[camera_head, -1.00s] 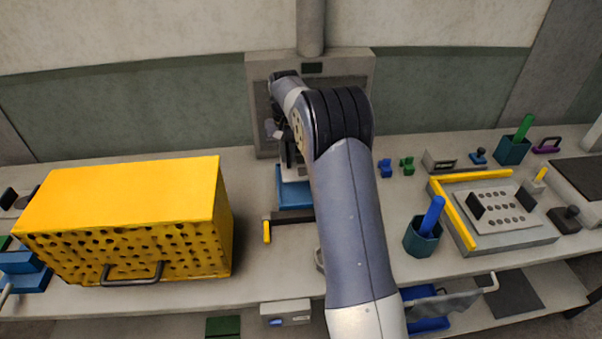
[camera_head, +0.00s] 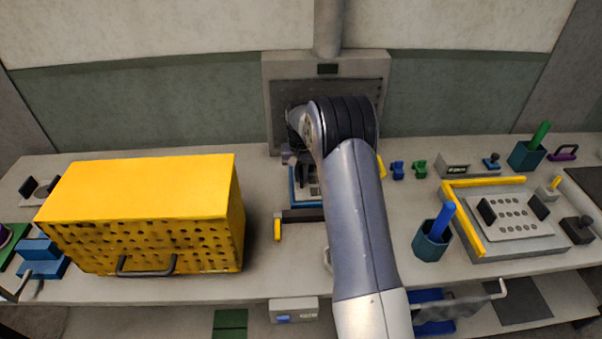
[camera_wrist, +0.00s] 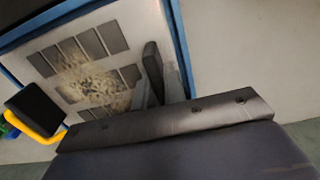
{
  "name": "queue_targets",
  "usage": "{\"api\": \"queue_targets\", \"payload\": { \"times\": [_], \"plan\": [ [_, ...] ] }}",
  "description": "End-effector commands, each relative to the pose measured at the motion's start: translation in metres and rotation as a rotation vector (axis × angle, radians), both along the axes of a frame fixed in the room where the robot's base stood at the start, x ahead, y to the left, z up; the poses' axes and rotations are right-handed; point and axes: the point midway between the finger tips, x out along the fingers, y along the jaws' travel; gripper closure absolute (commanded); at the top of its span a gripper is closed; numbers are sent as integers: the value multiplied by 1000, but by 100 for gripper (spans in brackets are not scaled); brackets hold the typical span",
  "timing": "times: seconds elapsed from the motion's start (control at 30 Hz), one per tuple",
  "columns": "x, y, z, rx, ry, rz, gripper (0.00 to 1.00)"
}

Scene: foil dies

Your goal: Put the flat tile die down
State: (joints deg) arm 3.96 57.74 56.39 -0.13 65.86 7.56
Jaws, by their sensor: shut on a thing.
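The flat tile die (camera_wrist: 75,57) is a light plate with rows of grey rectangles and a brownish worn patch; in the head view a small part of it (camera_head: 313,185) shows beside my arm. It lies over or within a blue frame (camera_wrist: 178,42), which also shows in the head view (camera_head: 293,190); whether it rests there is unclear. My gripper (camera_wrist: 160,85) is shut on the die by a dark upright grip at its edge. In the head view my gripper (camera_head: 291,155) is partly hidden by my arm.
A grey press-like machine (camera_head: 272,105) stands at the back wall. A yellow perforated box (camera_head: 150,185) fills the left of the bench.

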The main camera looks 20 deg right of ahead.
Motion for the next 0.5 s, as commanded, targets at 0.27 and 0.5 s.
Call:
{"api": "queue_targets", "payload": {
  "times": [0.27,0.5],
  "plan": [
    [0,0,-2,0,0,0,72],
    [0,0,-2,0,0,0,67]
  ]
}}
